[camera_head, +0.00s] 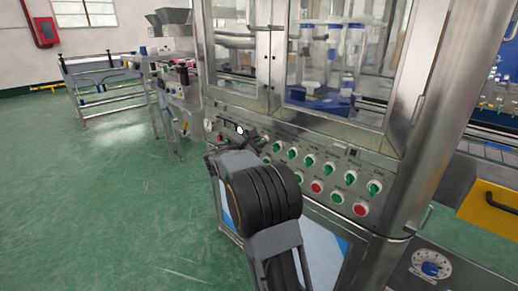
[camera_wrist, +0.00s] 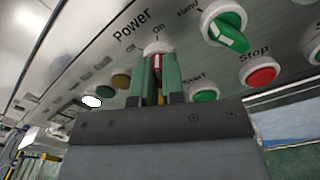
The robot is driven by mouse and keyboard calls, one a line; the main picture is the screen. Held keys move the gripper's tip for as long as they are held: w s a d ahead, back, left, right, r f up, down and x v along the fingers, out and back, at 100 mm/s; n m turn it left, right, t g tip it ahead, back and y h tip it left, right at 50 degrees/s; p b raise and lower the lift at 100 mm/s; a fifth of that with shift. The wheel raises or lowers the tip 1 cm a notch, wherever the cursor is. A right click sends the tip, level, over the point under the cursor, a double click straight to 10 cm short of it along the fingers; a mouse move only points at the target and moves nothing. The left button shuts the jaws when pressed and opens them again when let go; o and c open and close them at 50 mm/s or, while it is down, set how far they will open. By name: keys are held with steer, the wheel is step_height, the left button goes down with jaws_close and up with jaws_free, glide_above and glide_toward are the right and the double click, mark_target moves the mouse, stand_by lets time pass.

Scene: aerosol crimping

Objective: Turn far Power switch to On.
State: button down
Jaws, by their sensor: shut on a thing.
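The Power switch (camera_wrist: 157,47) shows in the wrist view as a round knob with a white collar, under the printed words Power, Off and On. On is printed just above the knob and Off to its left. My gripper (camera_wrist: 158,66) has its two green fingers closed on the knob, one on each side. A narrow red and white strip shows between the fingers, roughly in line with them. The fingers hide most of the handle, so its exact angle is hard to tell. In the head view my arm covers this part of the panel.
To the right of the gripper in the wrist view are a green Hand selector (camera_wrist: 224,27), a red Stop button (camera_wrist: 260,72) and a green Start button (camera_wrist: 204,95). A lit white lamp (camera_wrist: 92,101) is to the left. Open green floor (camera_head: 130,200) lies left of the machine.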

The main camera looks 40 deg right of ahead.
steer(key=shift+m, duration=0.5)
steer(key=c, duration=1.2)
jaws_free()
steer(key=a, duration=0.4)
steer(key=s+a+p, duration=0.1)
steer(key=a, duration=0.4)
steer(key=s+a, duration=0.1)
steer(key=a, duration=0.3)
steer(key=shift+s+a+p, duration=0.25)
steer(key=shift+a+p, duration=0.1)
steer(key=shift+p, duration=0.05)
steer(key=s+a+r+m+g+y+p, duration=0.1)
steer(key=s+a+r+m+y+p, duration=0.35)
steer(key=s+p, duration=0.45)
steer(key=s+a+r+m+g+y+p, duration=0.1)
steer(key=s+r+m+y+p, duration=0.3)
steer(key=s+r+y+p, duration=0.45)
steer(key=s+a+m+y+p, duration=0.1)
steer(key=a+p, duration=0.1)
steer(key=p, duration=0.1)
steer(key=s+a+r+m+t+y+p, duration=0.1)
steer(key=s+a+m+y+p, duration=0.1)
steer(key=a, duration=0.1)
steer(key=s+a+r+m+t+y+p, duration=0.1)
steer(key=s+a+m+p, duration=0.1)
steer(key=a+p, duration=0.1)
steer(key=shift+s+a+r+y+p, duration=0.1)
steer(key=shift+r+y+p, duration=0.05)
steer(key=shift+y+p, duration=0.25)
